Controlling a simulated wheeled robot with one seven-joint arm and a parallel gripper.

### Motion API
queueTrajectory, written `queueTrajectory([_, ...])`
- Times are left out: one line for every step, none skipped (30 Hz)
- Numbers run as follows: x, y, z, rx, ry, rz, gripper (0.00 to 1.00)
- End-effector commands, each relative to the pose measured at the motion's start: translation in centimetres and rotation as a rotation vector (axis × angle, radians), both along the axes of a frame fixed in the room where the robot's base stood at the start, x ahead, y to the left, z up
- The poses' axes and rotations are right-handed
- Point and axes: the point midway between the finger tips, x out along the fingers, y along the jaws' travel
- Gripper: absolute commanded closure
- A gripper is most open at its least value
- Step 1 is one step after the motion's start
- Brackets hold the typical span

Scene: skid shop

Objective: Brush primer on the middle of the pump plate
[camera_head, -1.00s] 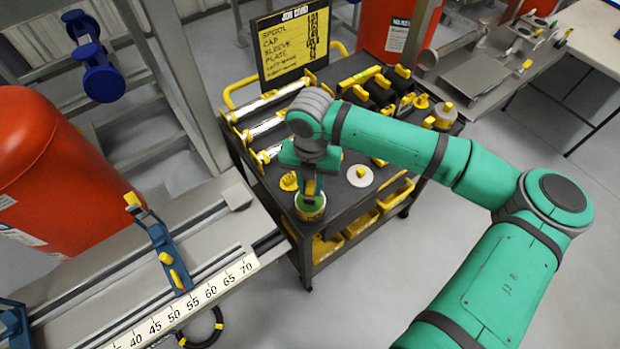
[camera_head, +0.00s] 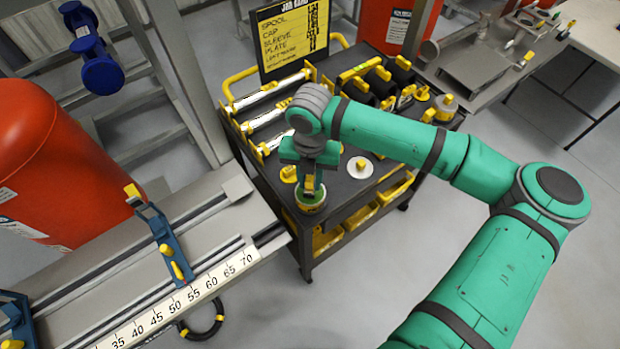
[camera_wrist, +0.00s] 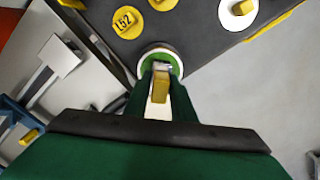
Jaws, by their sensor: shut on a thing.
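A primer pot (camera_head: 311,199) with green inside stands at the near left corner of the black cart top. My gripper (camera_head: 309,181) points down over it. In the wrist view my gripper (camera_wrist: 161,88) is shut on a yellow brush handle (camera_wrist: 160,86), whose lower end is at the pot (camera_wrist: 176,60). The bristles are hidden, and I cannot tell how deep they are. A white disc with a yellow knob (camera_head: 367,173) lies right of the pot. I cannot tell which thing is the pump plate.
The cart (camera_head: 345,208) also carries silver bars, black cylinders and yellow-tagged parts. A job card (camera_head: 290,36) stands at its back. A ruled rail bench (camera_head: 120,262) with blue clamps is at left. A grey bench (camera_head: 487,75) is at far right. Floor right of the cart is clear.

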Motion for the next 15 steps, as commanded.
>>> queueTrajectory([0.0, 0.0, -0.03, 0.0, 0.0, 0.0, 0.95])
queueTrajectory([0.0, 0.0, -0.06, 0.0, 0.0, 0.0, 0.95])
queueTrajectory([0.0, 0.0, -0.09, 0.0, 0.0, 0.0, 0.95])
queueTrajectory([0.0, 0.0, -0.12, 0.0, 0.0, 0.0, 0.95])
queueTrajectory([0.0, 0.0, -0.15, 0.0, 0.0, 0.0, 0.95])
queueTrajectory([0.0, 0.0, -0.19, 0.0, 0.0, 0.0, 0.95])
queueTrajectory([0.01, 0.0, -0.22, 0.0, 0.0, 0.0, 0.95])
queueTrajectory([0.0, -0.01, -0.26, 0.0, 0.0, 0.0, 0.95])
queueTrajectory([0.0, 0.0, -0.3, 0.0, 0.0, 0.0, 0.95])
queueTrajectory([0.0, 0.0, -0.33, 0.0, 0.0, 0.0, 0.95])
queueTrajectory([0.0, -0.01, -0.36, 0.0, 0.0, 0.0, 0.95])
queueTrajectory([0.0, 0.0, -0.4, 0.0, 0.0, 0.0, 0.95])
queueTrajectory([0.0, 0.0, -0.43, 0.0, 0.0, 0.0, 0.95])
queueTrajectory([0.0, -0.01, -0.46, 0.0, 0.001, 0.0, 0.95])
queueTrajectory([0.0, 0.0, -0.51, 0.0, 0.001, 0.0, 0.95])
